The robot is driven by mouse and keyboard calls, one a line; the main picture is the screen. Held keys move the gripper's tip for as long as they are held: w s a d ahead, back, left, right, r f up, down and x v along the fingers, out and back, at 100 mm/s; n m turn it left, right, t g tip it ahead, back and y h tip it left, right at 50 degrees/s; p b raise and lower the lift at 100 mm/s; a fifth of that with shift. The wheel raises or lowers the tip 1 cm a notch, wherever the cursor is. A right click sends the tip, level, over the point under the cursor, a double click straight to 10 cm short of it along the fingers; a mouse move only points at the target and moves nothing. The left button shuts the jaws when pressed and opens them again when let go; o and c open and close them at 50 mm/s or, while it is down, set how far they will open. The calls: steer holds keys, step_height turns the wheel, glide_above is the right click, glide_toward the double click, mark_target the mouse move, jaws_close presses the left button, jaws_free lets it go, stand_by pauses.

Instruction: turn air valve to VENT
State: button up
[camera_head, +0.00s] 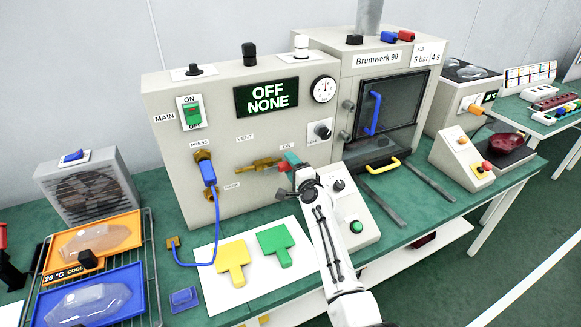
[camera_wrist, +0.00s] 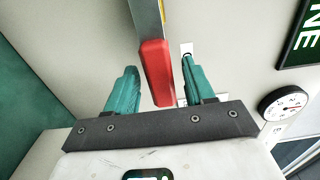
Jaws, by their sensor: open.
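The air valve (camera_head: 262,164) is a brass fitting on the front of the beige machine panel, below a VENT label (camera_head: 245,138). My gripper (camera_head: 289,163) is at the red end. In the wrist view the red lever end (camera_wrist: 156,72) stands between the two teal fingers of my open gripper (camera_wrist: 159,75).
A display (camera_head: 266,96) reads OFF NONE, with a gauge (camera_head: 323,89) beside it. A blue hose plug (camera_head: 208,173) hangs left of the valve. Yellow (camera_head: 232,254) and green (camera_head: 274,241) paddles lie on a white sheet below.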

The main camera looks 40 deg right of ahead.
steer(key=shift+w+d, duration=0.15)
steer(key=shift+w, duration=0.2)
jaws_close()
stand_by(0.4)
